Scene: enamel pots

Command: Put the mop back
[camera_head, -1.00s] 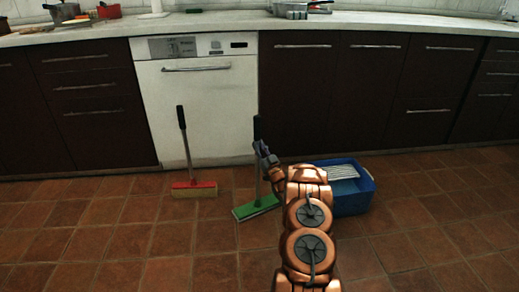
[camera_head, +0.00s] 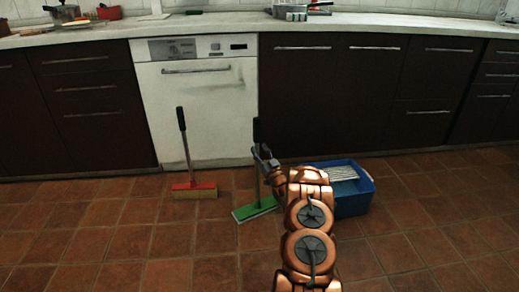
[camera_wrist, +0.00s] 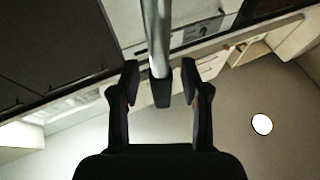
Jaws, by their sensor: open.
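A mop with a green head (camera_head: 255,210) stands on the tiled floor, its dark-tipped handle nearly upright. My gripper (camera_head: 262,158) is at the upper part of this handle. In the wrist view the handle's grey pole (camera_wrist: 158,40) runs between the two fingers of my gripper (camera_wrist: 160,78), and its black end shows between the fingertips. The fingers are open, with visible gaps on both sides. A second mop or broom with a red head (camera_head: 195,187) stands to the left, its handle leaning slightly. A blue bucket (camera_head: 352,202) with a pale grid insert stands behind my arm.
A white dishwasher (camera_head: 198,110) and dark cabinets (camera_head: 300,100) line the back wall. A pale counter (camera_head: 215,26) with pans and other items runs above them. The floor at front left is clear.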

